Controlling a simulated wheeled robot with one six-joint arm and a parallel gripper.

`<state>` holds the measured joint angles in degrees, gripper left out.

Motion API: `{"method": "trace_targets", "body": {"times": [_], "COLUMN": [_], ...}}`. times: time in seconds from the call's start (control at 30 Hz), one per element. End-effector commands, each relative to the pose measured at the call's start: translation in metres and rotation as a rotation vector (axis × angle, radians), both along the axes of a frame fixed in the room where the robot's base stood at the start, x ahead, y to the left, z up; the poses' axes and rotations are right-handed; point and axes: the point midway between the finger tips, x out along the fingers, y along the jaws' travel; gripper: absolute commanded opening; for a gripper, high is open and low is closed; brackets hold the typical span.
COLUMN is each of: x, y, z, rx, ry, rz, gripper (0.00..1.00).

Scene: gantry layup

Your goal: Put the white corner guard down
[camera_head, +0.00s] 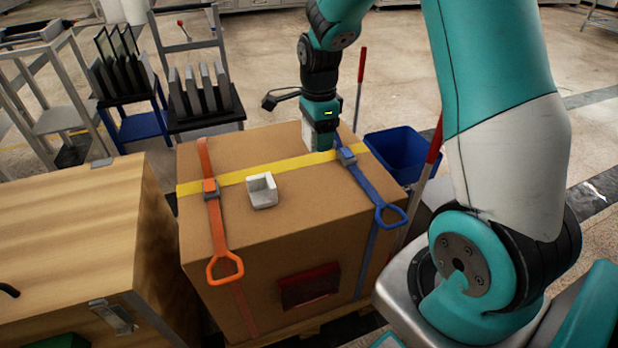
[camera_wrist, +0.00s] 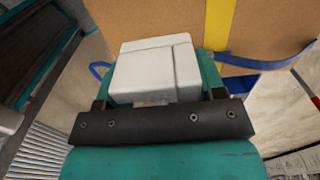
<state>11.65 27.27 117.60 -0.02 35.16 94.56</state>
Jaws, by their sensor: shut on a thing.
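My gripper (camera_head: 320,138) is shut on a white corner guard (camera_wrist: 155,70), a blocky white piece that fills the jaws in the wrist view. In the head view only a pale sliver of this guard (camera_head: 307,134) shows beside the jaws. My gripper is at the far side of the large cardboard box (camera_head: 310,205), by the yellow strap (camera_head: 250,172). I cannot tell whether the held guard touches the box. A second white corner guard (camera_head: 262,190) lies on the box top, between the orange strap (camera_head: 215,225) and the blue strap (camera_head: 368,186).
A wooden crate (camera_head: 70,220) stands left of the box. A blue bin (camera_head: 400,153) is behind it on the right, near a red-handled pole (camera_head: 434,140). Racks with dark panels (camera_head: 125,65) stand at the back left. The front middle of the box top is clear.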

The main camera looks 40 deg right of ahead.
Motion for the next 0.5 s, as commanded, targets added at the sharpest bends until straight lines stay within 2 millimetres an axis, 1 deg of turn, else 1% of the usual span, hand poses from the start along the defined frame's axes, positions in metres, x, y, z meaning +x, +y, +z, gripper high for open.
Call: {"method": "trace_targets", "body": {"times": [0.03, 0.1, 0.2, 0.3, 0.5], "x": [-0.001, -0.001, -0.001, 0.0, 0.0], "y": [0.0, 0.001, 0.001, 0.001, 0.002], "z": [-0.019, -0.039, -0.061, -0.076, -0.089], "rx": [0.001, 0.001, 0.001, 0.001, 0.0], "ry": [0.006, 0.007, 0.004, 0.002, 0.0], "rz": [0.0, 0.001, 0.002, 0.003, 0.005], "gripper": [0.41, 0.41, 0.41, 0.41, 0.41]}}
